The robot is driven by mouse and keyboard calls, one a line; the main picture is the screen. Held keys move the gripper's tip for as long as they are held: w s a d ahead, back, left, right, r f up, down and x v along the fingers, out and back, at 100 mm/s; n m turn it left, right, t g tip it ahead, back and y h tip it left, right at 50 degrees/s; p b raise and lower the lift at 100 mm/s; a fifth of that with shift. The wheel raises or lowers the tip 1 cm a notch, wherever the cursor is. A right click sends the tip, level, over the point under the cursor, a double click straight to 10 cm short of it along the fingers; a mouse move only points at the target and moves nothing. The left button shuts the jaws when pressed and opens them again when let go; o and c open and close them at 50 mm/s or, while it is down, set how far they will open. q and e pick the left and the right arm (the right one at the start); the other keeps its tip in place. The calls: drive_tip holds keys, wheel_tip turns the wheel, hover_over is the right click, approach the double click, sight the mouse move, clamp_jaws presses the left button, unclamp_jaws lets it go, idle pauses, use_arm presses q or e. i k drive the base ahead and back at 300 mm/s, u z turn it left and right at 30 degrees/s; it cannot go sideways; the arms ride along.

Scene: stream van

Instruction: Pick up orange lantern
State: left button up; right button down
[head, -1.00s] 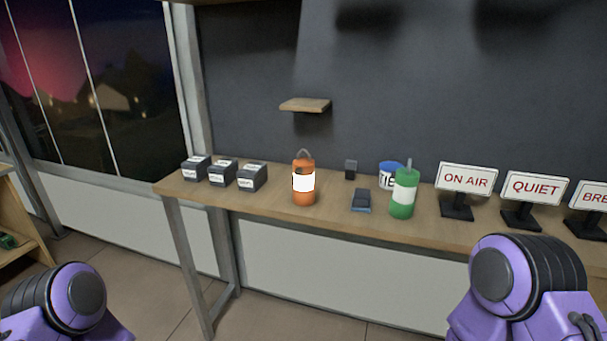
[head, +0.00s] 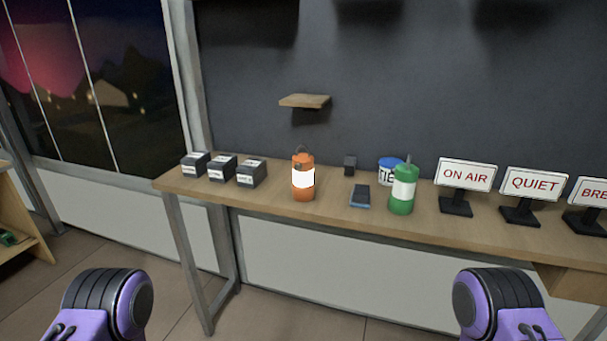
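The orange lantern (head: 303,189) stands upright on the wooden table (head: 330,206), left of the middle of the head view. It has a bright white band around its body and a thin carrying handle on top. Nothing touches it. Purple and black links of my two arms show at the bottom left and bottom right, well in front of the table. Neither of my grippers can be seen.
Several small dark boxes (head: 251,173) stand left of the lantern. A dark blue device (head: 360,196), a small black block (head: 350,166), a blue-lidded tub (head: 389,172) and a green cup (head: 402,190) are to its right. Signs (head: 466,175) stand farther right. A small shelf (head: 305,101) hangs above.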

sight(302, 186)
drive_tip(key=z, duration=1.1)
drive_tip(key=i, duration=0.8)
drive_tip(key=u, duration=0.5)
